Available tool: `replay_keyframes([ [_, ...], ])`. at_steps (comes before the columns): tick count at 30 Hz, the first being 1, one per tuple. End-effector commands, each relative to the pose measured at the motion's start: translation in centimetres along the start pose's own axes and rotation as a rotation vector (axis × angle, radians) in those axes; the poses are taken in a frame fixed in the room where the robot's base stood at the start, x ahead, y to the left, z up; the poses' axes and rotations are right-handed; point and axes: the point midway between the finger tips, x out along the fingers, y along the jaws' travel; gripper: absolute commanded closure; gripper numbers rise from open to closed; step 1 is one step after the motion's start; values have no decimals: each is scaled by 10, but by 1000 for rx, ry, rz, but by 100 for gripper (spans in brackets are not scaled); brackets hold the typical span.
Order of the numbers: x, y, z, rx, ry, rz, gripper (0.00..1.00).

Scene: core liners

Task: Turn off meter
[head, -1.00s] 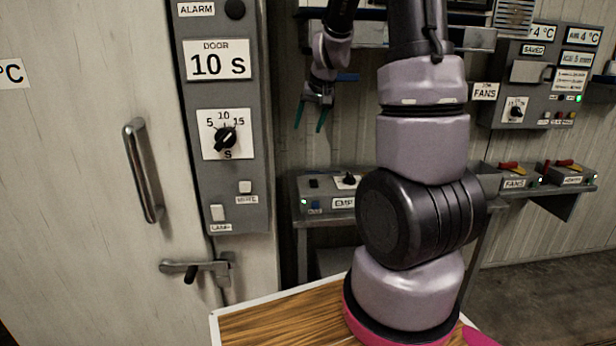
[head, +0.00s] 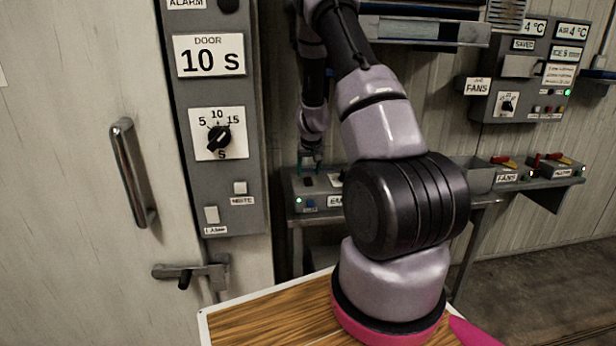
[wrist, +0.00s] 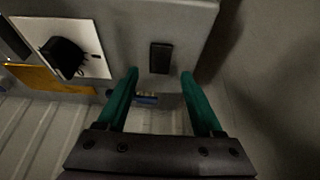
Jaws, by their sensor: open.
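A grey sloped meter box (head: 324,213) sits on the shelf behind my arm, its label partly hidden by the arm. In the wrist view, a black rocker switch (wrist: 161,58) lies beyond and between the open fingertips (wrist: 159,73). A black knob (wrist: 64,57) on a white plate is to the left. Whether the fingers touch the box cannot be told.
A tall grey panel (head: 247,130) with a door timer dial (head: 219,138) stands left of the box. More control boxes (head: 512,172) are on the right shelf. A wooden-topped table (head: 270,325) is in front.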

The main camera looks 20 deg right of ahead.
Motion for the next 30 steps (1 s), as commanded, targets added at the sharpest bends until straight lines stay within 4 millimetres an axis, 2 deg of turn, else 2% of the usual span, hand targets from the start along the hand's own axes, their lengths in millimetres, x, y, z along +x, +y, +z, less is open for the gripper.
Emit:
replay_keyframes([
  [3, 18, 0, 1, 2, -2, 0, 32],
  [6, 26, 0, 0, 2, -1, 0, 32],
  [17, 32, 0, 0, 1, 0, -1, 32],
  [20, 31, 0, 0, 1, -1, -1, 67],
  [22, 31, 0, 0, 1, -1, -1, 94],
  [23, 31, 0, 0, 1, -1, -1, 100],
  [30, 32, -1, -1, -1, -23, -4, 100],
])
